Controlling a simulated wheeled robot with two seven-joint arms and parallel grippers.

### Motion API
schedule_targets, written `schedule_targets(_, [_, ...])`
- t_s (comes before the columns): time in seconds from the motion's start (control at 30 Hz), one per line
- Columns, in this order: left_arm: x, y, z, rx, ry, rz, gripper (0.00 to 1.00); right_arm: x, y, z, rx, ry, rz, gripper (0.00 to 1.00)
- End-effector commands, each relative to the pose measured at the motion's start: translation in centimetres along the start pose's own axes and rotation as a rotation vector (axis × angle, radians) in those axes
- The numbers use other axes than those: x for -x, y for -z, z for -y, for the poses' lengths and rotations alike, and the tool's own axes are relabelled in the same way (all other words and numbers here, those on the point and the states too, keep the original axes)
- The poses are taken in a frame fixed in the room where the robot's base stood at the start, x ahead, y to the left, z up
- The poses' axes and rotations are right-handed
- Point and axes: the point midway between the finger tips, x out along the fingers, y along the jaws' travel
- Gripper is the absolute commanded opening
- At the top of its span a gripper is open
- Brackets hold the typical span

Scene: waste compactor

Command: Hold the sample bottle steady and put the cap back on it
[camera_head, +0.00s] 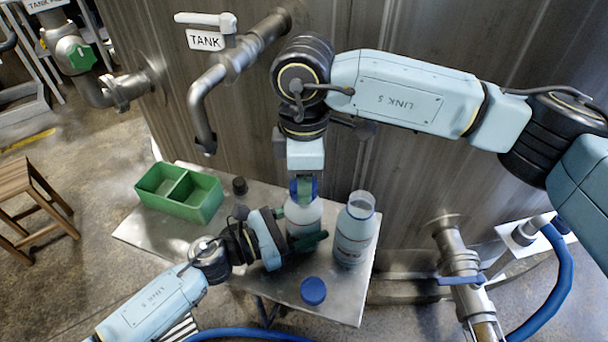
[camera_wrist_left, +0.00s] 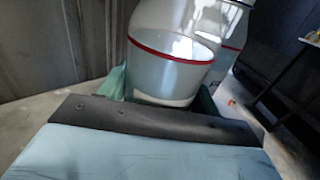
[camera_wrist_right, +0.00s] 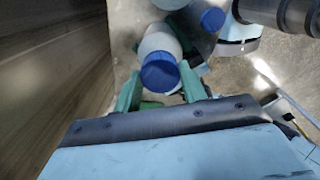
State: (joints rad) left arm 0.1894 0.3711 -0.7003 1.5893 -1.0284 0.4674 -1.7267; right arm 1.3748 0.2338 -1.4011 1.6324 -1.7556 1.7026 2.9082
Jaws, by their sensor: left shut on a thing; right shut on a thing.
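The sample bottle (camera_head: 304,216), white with a red band, stands upright on the metal table. My left gripper (camera_head: 303,238) is shut around its body from the side; the left wrist view shows the bottle (camera_wrist_left: 170,60) between green fingers. A blue cap (camera_head: 314,187) is at the bottle's mouth. My right gripper (camera_head: 304,190) comes from above and is shut on this cap. In the right wrist view the cap (camera_wrist_right: 160,74) lies between the green fingers, in line with the bottle (camera_wrist_right: 160,42). I cannot tell whether the cap is fully seated.
A second, uncapped bottle (camera_head: 354,232) stands close on the right. Another blue cap (camera_head: 313,291) lies near the table's front edge (camera_head: 345,317). A green divided bin (camera_head: 205,203) and a small black item (camera_head: 240,186) are on the left. The tank wall and pipe (camera_head: 205,105) are behind.

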Motion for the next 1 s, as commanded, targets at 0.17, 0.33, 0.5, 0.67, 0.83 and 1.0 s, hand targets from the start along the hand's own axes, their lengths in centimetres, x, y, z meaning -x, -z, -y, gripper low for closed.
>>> schedule_targets(0.17, [0.1, 0.1, 0.0, 0.000, -0.001, -0.002, 0.00, 0.1, 0.0, 0.0, -0.007, -0.001, -0.001, 0.21])
schedule_targets(0.33, [0.1, 0.1, 0.0, 0.000, -0.001, -0.002, 0.00, 0.1, 0.0, 0.0, -0.005, -0.001, -0.001, 0.49])
schedule_targets(0.5, [0.1, 0.1, 0.0, 0.000, -0.001, -0.002, 0.00, 0.1, 0.0, 0.0, -0.005, -0.001, -0.001, 0.63])
schedule_targets(0.67, [0.1, 0.1, 0.0, 0.000, -0.001, -0.002, 0.00, 0.0, 0.0, 0.0, -0.004, 0.000, -0.001, 0.63])
schedule_targets(0.83, [0.0, 0.1, 0.0, 0.000, 0.000, -0.002, 0.00, 0.7, 0.0, 0.0, -0.004, -0.001, -0.001, 0.63])
schedule_targets(1.0, [0.0, 0.1, 0.0, -0.001, 0.000, -0.002, 0.00, 2.9, 0.0, -0.1, -0.004, -0.003, -0.001, 0.63])
